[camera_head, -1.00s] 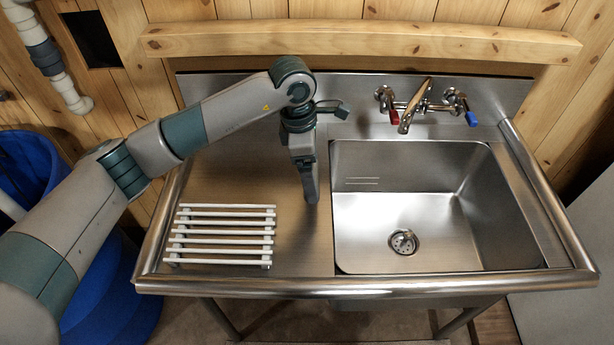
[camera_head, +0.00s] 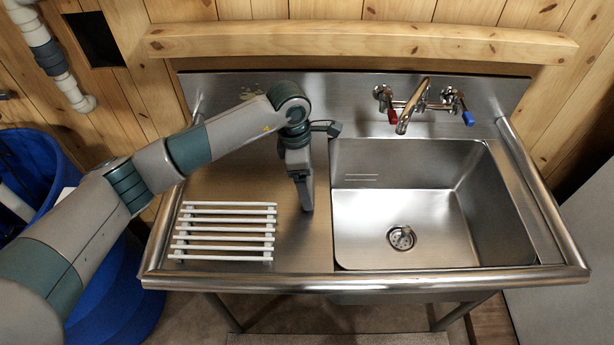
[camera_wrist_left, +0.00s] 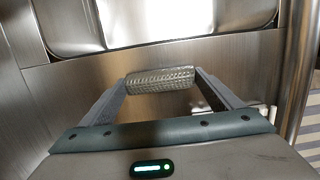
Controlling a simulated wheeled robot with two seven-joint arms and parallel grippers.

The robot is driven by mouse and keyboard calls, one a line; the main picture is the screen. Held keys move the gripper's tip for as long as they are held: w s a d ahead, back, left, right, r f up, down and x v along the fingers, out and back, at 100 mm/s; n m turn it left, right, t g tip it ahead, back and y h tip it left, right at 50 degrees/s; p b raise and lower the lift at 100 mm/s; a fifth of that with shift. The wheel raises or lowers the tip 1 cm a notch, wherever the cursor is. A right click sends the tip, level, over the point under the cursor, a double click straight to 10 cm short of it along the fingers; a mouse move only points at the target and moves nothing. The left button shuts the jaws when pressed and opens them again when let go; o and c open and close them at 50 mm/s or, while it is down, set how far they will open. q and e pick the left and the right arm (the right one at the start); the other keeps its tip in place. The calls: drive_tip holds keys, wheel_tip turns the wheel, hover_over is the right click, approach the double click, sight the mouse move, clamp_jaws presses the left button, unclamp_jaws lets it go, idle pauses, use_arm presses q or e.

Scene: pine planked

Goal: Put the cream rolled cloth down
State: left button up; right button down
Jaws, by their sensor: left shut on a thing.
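My left gripper (camera_head: 306,200) points down over the steel drainboard (camera_head: 238,180), between the white slatted rack and the sink basin. In the left wrist view the same gripper (camera_wrist_left: 160,82) is shut on the cream rolled cloth (camera_wrist_left: 160,79), a short, textured roll that looks greyish here. The cloth lies crosswise between the two fingertips, one at each end. In the head view the cloth is hidden by the gripper. I cannot tell whether the cloth touches the steel. My right gripper is not in view.
The white slatted rack (camera_head: 224,231) lies on the drainboard left of the gripper. The empty sink basin (camera_head: 370,222) is on the right, with a faucet (camera_head: 412,106) behind it. A blue bin (camera_head: 112,295) stands at the left. Bare steel surrounds the gripper.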

use_arm(q)
drive_tip(key=shift+f, duration=0.2)
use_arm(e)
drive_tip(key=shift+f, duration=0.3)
use_arm(q)
drive_tip(key=o, duration=0.8)
drive_tip(key=shift+o, duration=0.2)
drive_tip(key=shift+r, duration=0.15)
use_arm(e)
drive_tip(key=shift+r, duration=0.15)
